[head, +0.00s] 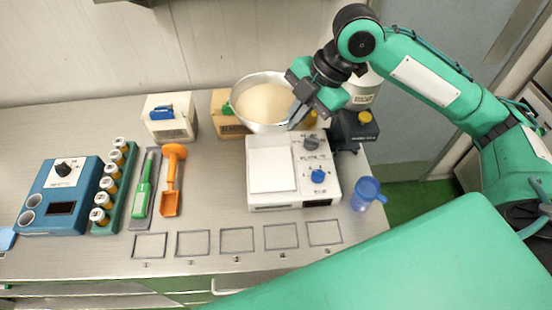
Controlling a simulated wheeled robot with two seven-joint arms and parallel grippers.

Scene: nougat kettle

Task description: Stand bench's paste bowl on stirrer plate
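The paste bowl (265,103) is a round metal bowl filled with beige paste, upright at the back of the bench, just behind the stirrer plate. The stirrer plate (270,180) is a white box with a bare white square top on its left and a grey and a blue knob on its right. My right gripper (295,118) reaches in from the right, its fingers at the bowl's right rim. I cannot tell whether they are closed on the rim. The bowl's underside is hidden, so I cannot tell whether it rests or is raised. My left gripper is not in view.
A tan box (227,122) stands partly behind the bowl. A cream box (170,119), orange scoop (172,180), green tool (145,185), vial rack (115,190) and blue device (60,198) are left. A blue cup (365,193) is right of the stirrer. Marked squares line the front.

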